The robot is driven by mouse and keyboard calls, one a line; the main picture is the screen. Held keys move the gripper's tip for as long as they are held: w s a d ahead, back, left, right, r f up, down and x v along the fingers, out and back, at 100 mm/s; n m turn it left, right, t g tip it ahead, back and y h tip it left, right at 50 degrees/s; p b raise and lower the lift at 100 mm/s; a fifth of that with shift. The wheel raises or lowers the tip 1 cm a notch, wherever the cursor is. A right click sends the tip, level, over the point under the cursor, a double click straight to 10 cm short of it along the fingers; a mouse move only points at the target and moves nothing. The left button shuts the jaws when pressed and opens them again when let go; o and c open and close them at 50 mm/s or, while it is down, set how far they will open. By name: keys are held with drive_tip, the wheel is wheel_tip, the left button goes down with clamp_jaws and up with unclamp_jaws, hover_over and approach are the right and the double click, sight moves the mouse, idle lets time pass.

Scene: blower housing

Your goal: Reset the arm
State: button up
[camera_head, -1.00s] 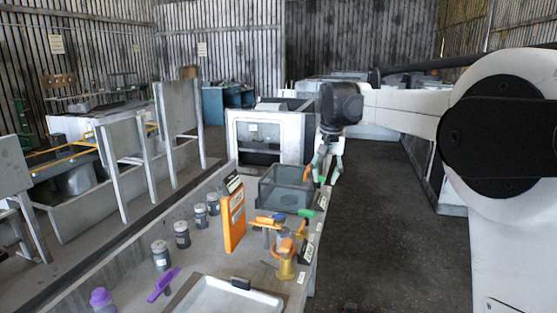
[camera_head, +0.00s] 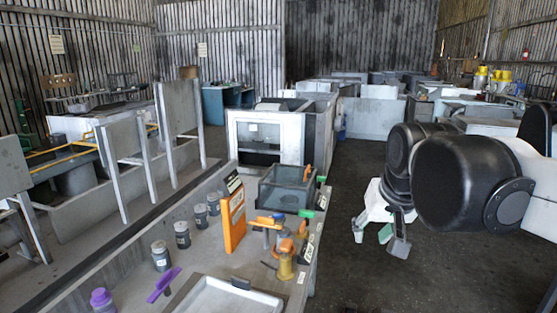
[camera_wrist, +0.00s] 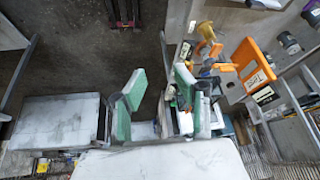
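My gripper (camera_head: 391,240) hangs to the right of the workbench over the dark floor in the head view, below the black wrist joints. It is clear of the bench and its objects. In the wrist view, the green-padded fingers of my gripper (camera_wrist: 158,92) stand apart with a visible gap and nothing held between them. My arm is folded in close at the right of the head view.
The workbench (camera_head: 205,262) carries a dark see-through bin (camera_head: 286,190), an orange box (camera_head: 233,220), a brass-coloured torch (camera_head: 286,262), several jars and a tray (camera_head: 225,298). An orange item (camera_head: 307,173) shows at the bin's right edge. Dark floor right of the bench is free.

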drive_tip(key=s+d+f+t, duration=0.1)
drive_tip(key=s+f, duration=0.8)
drive_tip(key=s, duration=0.4)
drive_tip(key=shift+s+d+f+n+t, duration=0.15)
drive_tip(key=shift+f+n+t, duration=0.1)
drive_tip(key=shift+n+t, duration=0.15)
